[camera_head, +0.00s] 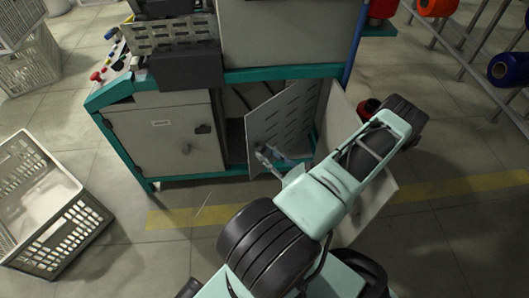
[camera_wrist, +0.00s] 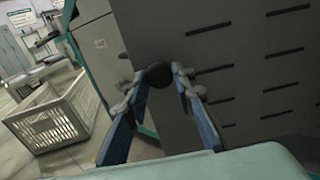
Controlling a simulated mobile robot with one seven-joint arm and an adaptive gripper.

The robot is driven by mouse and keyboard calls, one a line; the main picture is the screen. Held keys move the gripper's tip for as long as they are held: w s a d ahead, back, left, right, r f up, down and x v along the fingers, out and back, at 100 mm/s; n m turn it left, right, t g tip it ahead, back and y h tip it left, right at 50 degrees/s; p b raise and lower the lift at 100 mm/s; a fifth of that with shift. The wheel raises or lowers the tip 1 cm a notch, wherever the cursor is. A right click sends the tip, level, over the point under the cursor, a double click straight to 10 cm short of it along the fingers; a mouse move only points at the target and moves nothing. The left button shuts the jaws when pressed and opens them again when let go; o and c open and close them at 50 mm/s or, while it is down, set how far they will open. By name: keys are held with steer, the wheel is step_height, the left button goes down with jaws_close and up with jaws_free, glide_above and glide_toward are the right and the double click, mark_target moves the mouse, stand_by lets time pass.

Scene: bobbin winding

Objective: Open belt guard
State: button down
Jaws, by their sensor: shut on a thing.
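The belt guard appears to be the grey slotted panel (camera_head: 285,115) in the lower right bay of the machine. It stands at an angle to the cabinet front, with a dark gap showing at its left. In the wrist view the slotted panel (camera_wrist: 240,80) fills the right side, with a round black knob (camera_wrist: 158,75) near its left edge. My gripper (camera_head: 262,153) is at the panel's lower left in the head view. In the wrist view my gripper (camera_wrist: 159,80) has its fingertips closed around the knob. The knob is hidden in the head view.
A closed grey cabinet door (camera_head: 166,139) is left of the bay. A pale open panel (camera_head: 340,113) stands right of the guard, partly behind my arm. A white crate (camera_head: 75,240) stands on the floor at left. Coloured spools (camera_head: 508,70) hang on a rack at right.

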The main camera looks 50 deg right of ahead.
steer(key=shift+s+d, duration=0.1)
steer(key=shift+d, duration=0.1)
stand_by(0.3)
steer(key=c, duration=1.6)
jaws_free()
steer(key=shift+a, duration=0.1)
steer(key=shift+r, duration=0.1)
glide_toward(256, 125)
steer(key=w, duration=0.4)
steer(key=shift+w, duration=0.2)
steer(key=shift+c, duration=0.4)
